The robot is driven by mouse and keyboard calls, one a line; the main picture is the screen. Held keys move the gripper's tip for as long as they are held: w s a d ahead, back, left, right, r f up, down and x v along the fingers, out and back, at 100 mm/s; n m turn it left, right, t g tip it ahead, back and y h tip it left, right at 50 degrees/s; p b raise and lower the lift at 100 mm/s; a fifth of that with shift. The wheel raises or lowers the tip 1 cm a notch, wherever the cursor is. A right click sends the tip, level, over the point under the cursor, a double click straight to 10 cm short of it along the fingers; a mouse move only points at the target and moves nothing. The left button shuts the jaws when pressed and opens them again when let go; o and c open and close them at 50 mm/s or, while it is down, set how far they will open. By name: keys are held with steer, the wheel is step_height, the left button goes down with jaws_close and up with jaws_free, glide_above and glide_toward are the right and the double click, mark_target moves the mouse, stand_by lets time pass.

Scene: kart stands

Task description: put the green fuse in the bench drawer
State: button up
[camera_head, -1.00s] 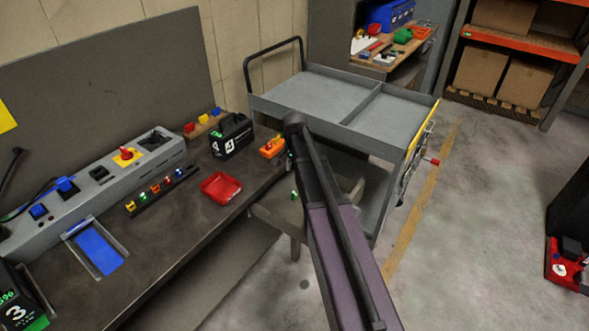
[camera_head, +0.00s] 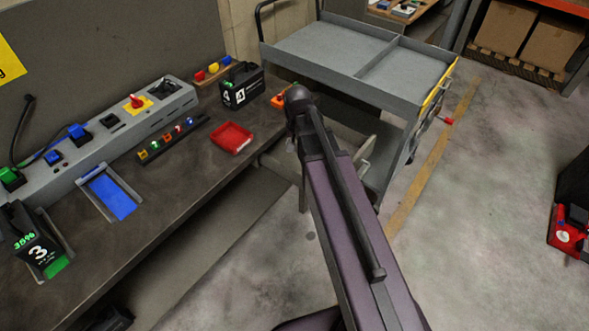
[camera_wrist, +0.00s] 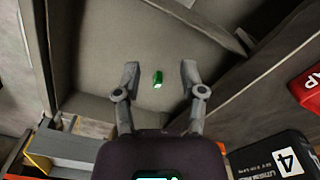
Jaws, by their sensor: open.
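The green fuse (camera_wrist: 158,79) lies on the bare floor of the open bench drawer (camera_wrist: 105,50) in the wrist view. My gripper (camera_wrist: 160,80) is open above it, with a finger on each side and a clear gap between the fuse and both fingers. The drawer (camera_head: 350,143) also shows in the head view, pulled out from under the bench and partly covered by my arm. In the head view the fuse and most of my gripper are hidden.
On the bench (camera_head: 180,190) are a red tray (camera_head: 232,138), a strip of coloured fuses (camera_head: 172,140), battery 4 (camera_head: 241,86) and battery 3 (camera_head: 38,245). A grey cart (camera_head: 330,50) stands behind the drawer. Open floor (camera_head: 480,210) is on the right.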

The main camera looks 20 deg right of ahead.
steer(key=s+a+n, duration=0.3)
steer(key=s+n, duration=0.1)
steer(key=s, duration=0.5)
steer(key=shift+s+a+n, duration=0.25)
steer(key=shift+a+n, duration=0.15)
stand_by(0.4)
